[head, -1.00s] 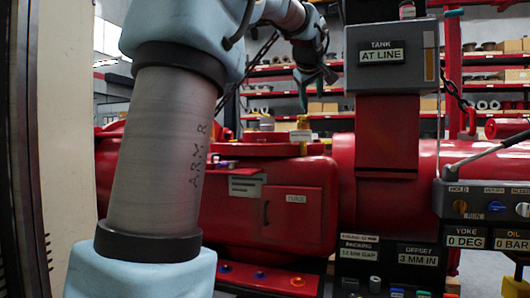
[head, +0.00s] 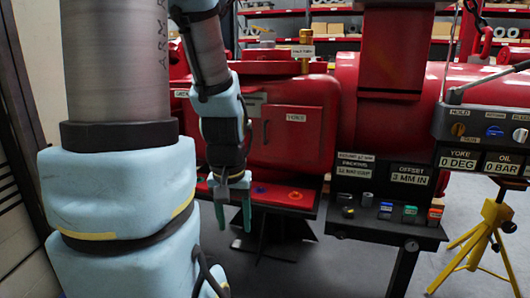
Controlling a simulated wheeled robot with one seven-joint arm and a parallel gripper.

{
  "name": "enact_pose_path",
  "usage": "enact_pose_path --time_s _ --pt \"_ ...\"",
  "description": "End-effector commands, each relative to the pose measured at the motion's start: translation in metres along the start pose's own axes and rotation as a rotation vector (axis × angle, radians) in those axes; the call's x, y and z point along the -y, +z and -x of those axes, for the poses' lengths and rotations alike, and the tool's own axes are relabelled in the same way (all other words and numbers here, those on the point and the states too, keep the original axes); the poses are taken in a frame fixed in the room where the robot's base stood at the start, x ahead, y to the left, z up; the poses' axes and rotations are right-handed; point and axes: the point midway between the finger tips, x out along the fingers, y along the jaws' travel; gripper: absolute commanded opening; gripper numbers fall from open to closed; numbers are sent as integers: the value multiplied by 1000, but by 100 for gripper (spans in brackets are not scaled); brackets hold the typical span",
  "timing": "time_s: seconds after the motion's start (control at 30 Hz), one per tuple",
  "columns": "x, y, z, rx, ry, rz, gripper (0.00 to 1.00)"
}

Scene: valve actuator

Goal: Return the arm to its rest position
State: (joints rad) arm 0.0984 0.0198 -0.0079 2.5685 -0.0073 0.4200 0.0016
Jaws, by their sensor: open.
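My gripper (head: 234,212) hangs at the end of my arm, pointing down, in front of the red actuator's lower tray. Its teal fingers are apart and I see nothing between them. The red valve actuator (head: 290,135) stands behind it, with a door labelled YOKE. A red tray (head: 290,205) with coloured buttons or caps sits under that door, and the gripper overlaps its left end in the picture. I cannot tell the distance between gripper and tray.
A dark shelf (head: 385,228) with several small coloured parts stands right of centre. A control box (head: 485,125) is at the right, above a yellow tripod stand (head: 480,240). A pale panel (head: 35,80) is at the left. Grey floor (head: 330,270) is free in front.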

Motion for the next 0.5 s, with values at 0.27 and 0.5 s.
enact_pose_path --time_s 0.27,0.5 --pt "-1 -12 66 -5 0 1 56" --pt "-1 -19 115 -5 0 2 56"
